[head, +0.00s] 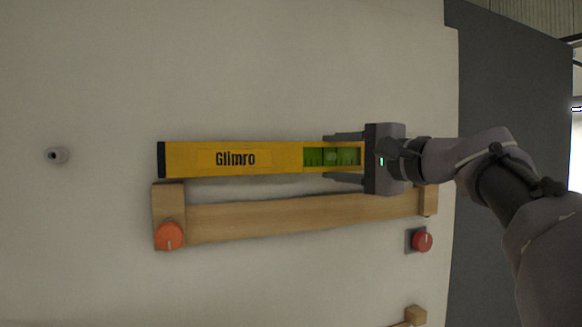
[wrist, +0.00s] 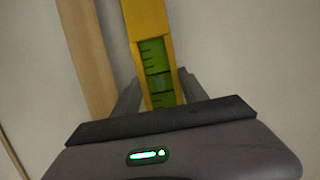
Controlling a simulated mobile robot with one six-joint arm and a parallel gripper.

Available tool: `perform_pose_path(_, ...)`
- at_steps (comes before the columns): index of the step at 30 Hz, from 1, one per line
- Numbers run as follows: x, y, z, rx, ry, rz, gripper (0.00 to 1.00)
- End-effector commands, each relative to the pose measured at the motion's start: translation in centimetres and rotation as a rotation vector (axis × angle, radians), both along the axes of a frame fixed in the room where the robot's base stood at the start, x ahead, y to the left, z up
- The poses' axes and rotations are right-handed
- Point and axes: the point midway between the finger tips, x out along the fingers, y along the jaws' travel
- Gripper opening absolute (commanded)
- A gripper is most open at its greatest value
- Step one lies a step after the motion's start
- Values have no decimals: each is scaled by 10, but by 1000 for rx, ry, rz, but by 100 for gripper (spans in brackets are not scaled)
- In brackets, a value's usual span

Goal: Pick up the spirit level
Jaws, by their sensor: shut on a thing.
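The spirit level (head: 281,159) is a long yellow bar marked "Glimro", with a green vial near its right end and a black cap at its left end. It lies lengthwise across the head view, just above a wooden rail. My gripper (head: 345,159) comes from the right and is shut on the level's right end, one finger on each long side, around the vial. In the wrist view the level (wrist: 147,25) runs upward from between the fingers of my gripper (wrist: 158,95). The right end of the level is hidden by the gripper body.
A wooden rail (head: 300,215) on two blocks runs close below the level, slightly tilted. An orange knob (head: 169,236) sits at its left end. A red button (head: 422,240) is below its right end. A grey peg (head: 57,155) stands out at the left. The area above the level is clear.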

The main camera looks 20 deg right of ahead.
Motion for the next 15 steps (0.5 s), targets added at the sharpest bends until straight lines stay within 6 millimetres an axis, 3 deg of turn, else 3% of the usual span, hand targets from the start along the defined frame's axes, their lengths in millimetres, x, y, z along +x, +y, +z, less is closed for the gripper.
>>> perform_pose_path(15, -57, -2, -1, -1, -3, -2, 4)
